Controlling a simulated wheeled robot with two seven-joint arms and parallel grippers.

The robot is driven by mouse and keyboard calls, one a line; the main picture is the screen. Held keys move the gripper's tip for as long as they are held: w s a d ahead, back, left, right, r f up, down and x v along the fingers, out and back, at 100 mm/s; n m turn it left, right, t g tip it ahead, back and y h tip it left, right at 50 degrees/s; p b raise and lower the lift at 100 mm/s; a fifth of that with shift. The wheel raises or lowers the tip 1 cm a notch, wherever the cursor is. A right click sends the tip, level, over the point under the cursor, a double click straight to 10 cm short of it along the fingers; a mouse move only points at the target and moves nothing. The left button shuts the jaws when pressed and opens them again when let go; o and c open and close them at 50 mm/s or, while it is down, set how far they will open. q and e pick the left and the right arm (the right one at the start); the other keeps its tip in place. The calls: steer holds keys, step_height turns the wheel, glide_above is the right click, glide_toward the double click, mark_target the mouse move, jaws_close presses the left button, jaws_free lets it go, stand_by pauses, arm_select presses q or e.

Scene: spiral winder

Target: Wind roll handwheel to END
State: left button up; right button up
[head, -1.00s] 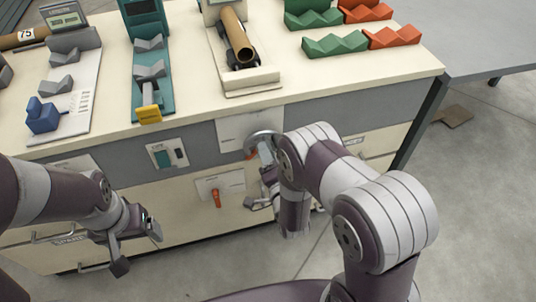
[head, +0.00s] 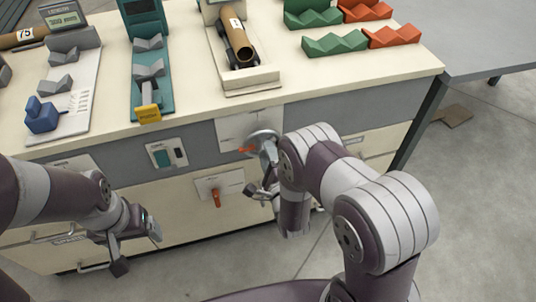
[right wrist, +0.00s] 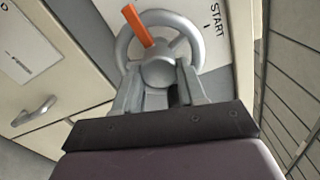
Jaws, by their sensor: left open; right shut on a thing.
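The grey handwheel (head: 264,137) is mounted on the bench's front panel, with an orange pointer (head: 246,150) toward the left in the head view. In the right wrist view the handwheel (right wrist: 193,38) fills the top middle, with its orange pointer (right wrist: 138,25) toward the upper left. A plate (right wrist: 215,22) behind it reads START; I see no END mark. My right gripper (right wrist: 158,88) is shut on the handwheel at its hub; my forearm partly hides it in the head view. My left gripper (head: 136,240) is open and empty, low in front of the drawers.
A brown cardboard tube (head: 237,42) with a white label lies in a cradle on the bench above. Drawer handles jut out below.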

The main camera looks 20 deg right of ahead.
steer(key=shift+f, duration=0.1)
stand_by(0.4)
steer(key=o, duration=1.1)
steer(key=shift+c, duration=0.2)
